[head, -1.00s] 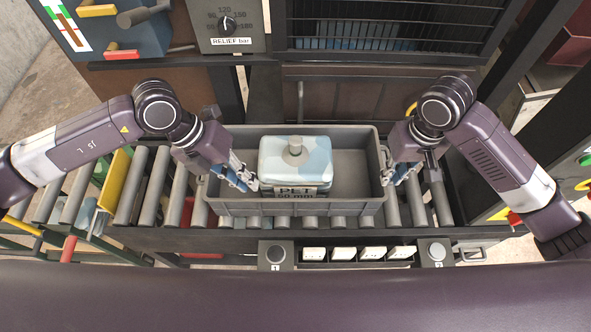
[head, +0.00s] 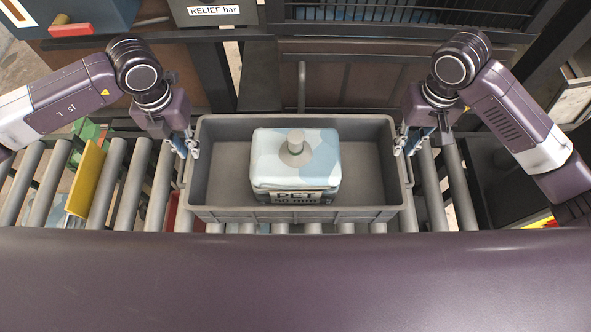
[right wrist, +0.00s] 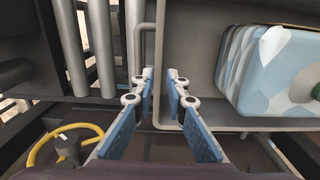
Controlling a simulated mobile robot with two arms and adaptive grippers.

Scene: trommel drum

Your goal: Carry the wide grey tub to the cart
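The wide grey tub (head: 300,214) sits over the conveyor rollers and carries a pale blue-and-white block (head: 268,155) marked PET, with a grey knob on top. Its right end shows in the right wrist view (right wrist: 188,50). My left gripper (head: 187,147) is at the tub's left end wall; its finger gap is too small to judge. My right gripper (head: 405,142) is at the right end wall. In the right wrist view its blue fingers (right wrist: 161,76) stand apart, one each side of the wall, with a gap showing. Contact is unclear. The cart is not recognisable.
Bare rollers (head: 112,185) lie left of the tub, with a yellow bar (head: 87,178) across them. More rollers (head: 460,190) lie to the right. Behind the tub are a dark frame and brown panels (head: 350,85). A yellow handwheel (right wrist: 35,150) is low in the right wrist view.

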